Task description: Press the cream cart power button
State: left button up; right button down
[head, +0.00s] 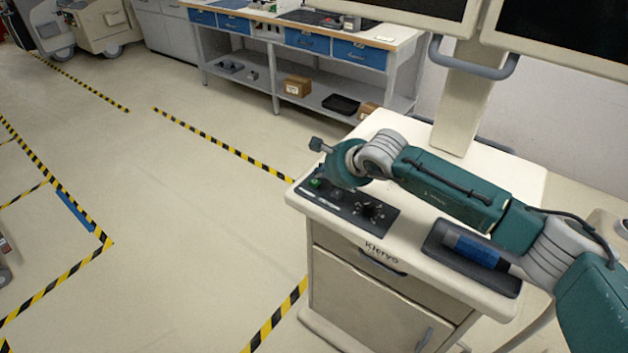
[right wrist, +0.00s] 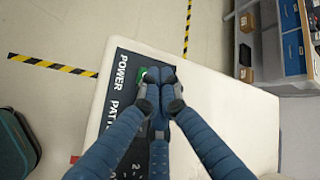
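The cream cart (head: 470,165) stands at the right in the head view, with a black control panel (head: 335,208) on its top. A green button (head: 316,183) is at the panel's far left end. It also shows in the right wrist view (right wrist: 141,76), beside the word POWER and partly covered by my fingers. My right gripper (right wrist: 160,76) is over the panel with its blue fingertips together, overlapping the button's edge in that view. I cannot tell whether they touch it. In the head view my own wrist hides the fingers. My left gripper is not in view.
Dark knobs (head: 369,208) sit on the panel near the button. A black tray (head: 434,246) with a blue item lies on the cart top. Monitors (head: 400,8) rise behind. A workbench (head: 300,55) stands at the back.

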notch_tip(320, 180, up, 6)
jog(key=shift+f+p, duration=0.1)
jog(key=shift+p, duration=0.3)
dwell(0.4)
